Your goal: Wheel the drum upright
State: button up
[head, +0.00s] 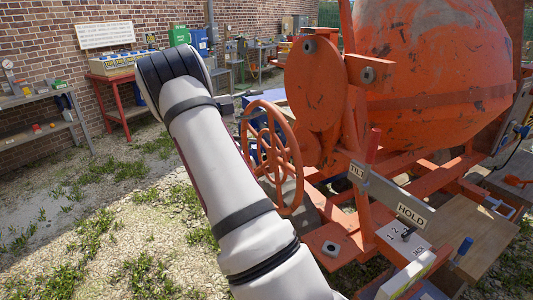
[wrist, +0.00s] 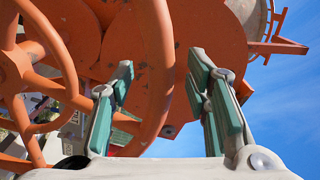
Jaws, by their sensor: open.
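The orange mixer drum (head: 435,55) fills the upper right of the head view, scuffed and held in an orange frame; its mouth is out of view, so its exact tilt cannot be told. The orange spoked handwheel (head: 297,165) stands on the near left side of the frame. My gripper (wrist: 165,85) is open, with green-padded fingers. In the wrist view the handwheel rim (wrist: 160,50) crosses the space between the fingertips; whether it touches either finger cannot be told. In the head view my arm hides most of the gripper, by the wheel's upper left.
A grey lever plate (head: 390,193) marked TILT and HOLD, with a red handle (head: 373,146), sits right of the wheel. A round orange plate (head: 316,85) stands above it. Shelving (head: 40,100) and a red table (head: 125,112) line the brick wall. Gravel at left is clear.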

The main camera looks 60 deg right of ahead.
jog(key=v, duration=0.7)
dwell(0.6)
jog(key=m+p, duration=1)
jog(key=p, duration=0.2)
send_near(279, 123)
jog(key=s+x, duration=0.1)
jog(key=x, duration=0.8)
jog(key=shift+w+d, duration=0.2)
jog(key=shift+d, duration=0.3)
grip_shut()
